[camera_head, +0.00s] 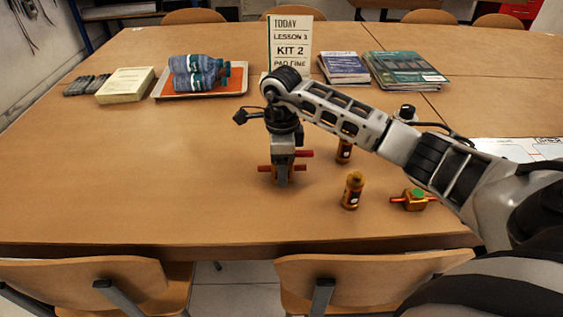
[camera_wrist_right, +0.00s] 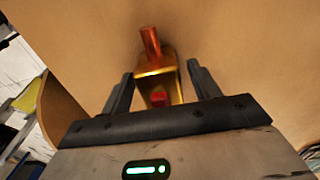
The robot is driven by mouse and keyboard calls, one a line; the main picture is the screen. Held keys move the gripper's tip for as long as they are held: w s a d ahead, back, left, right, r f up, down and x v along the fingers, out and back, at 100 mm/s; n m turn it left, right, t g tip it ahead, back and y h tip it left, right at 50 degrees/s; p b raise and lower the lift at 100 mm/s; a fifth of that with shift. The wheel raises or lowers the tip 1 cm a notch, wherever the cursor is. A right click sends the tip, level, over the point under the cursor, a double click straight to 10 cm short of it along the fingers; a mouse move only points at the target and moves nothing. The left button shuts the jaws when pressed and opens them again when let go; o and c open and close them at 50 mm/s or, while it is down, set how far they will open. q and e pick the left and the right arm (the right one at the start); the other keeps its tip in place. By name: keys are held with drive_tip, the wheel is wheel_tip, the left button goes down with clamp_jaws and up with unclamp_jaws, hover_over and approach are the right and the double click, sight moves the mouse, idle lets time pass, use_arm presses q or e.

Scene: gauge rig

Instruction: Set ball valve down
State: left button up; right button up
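A narrow gap seems to show at the right finger, so a firm grip is unclear. Whether the valve touches the table (camera_head: 150,185) is unclear. A second valve (camera_head: 418,205) with a green top lies at the right. My left gripper is out of view.
A tray (camera_head: 222,95) with blue bottles, a pale block (camera_head: 126,85), a lesson sign (camera_head: 290,40) and books (camera_head: 405,71) stand farther back. The table's left and front are clear.

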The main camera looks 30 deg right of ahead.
drive_tip(key=shift+r, duration=0.25)
wheel_tip(320, 180, up, 12)
drive_tip(key=shift+f, duration=0.1)
idle(0.6)
